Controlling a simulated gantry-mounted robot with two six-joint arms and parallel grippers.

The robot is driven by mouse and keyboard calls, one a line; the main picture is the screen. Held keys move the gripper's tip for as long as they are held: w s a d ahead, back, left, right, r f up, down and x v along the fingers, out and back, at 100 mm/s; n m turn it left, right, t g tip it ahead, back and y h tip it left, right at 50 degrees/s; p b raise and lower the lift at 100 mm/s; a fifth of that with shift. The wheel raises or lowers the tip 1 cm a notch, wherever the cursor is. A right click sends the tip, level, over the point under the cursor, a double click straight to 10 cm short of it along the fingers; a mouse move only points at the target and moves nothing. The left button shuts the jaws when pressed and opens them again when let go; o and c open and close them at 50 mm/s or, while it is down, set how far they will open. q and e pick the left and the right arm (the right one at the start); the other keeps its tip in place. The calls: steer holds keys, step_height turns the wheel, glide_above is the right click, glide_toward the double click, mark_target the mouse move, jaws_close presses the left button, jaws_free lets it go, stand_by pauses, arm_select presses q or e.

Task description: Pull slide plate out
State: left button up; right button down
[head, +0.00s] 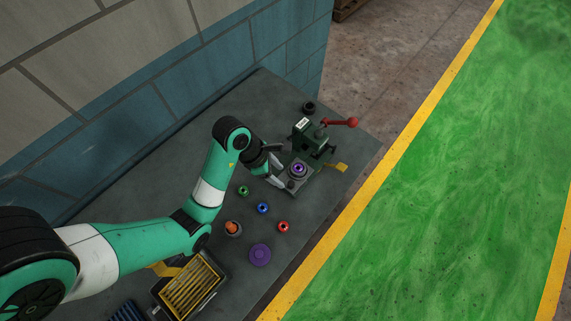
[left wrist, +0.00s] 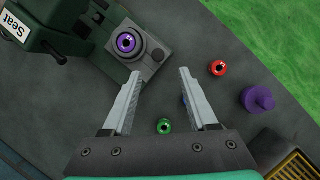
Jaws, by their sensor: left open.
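The slide plate (head: 293,182) is a grey block projecting from the base of a dark green press (head: 309,143). A purple ring with a dark centre (head: 299,169) sits on it. In the left wrist view, the slide plate (left wrist: 143,66) lies just beyond my fingertips, with a small round knob (left wrist: 158,55) at its near corner. My left gripper (head: 279,172) is open and empty, its two fingers pointing at the plate's near end. In the left wrist view the gripper (left wrist: 160,74) has a clear gap between its fingers. My right gripper is not in view.
Green (head: 243,190), blue (head: 263,208) and red (head: 283,226) rings lie on the grey table (head: 190,160). The press has a red-ended lever (head: 345,122).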

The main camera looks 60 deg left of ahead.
arm_select(q)
steer(key=p+v, duration=0.2)
steer(key=v, duration=0.1)
steer(key=shift+r, duration=0.25)
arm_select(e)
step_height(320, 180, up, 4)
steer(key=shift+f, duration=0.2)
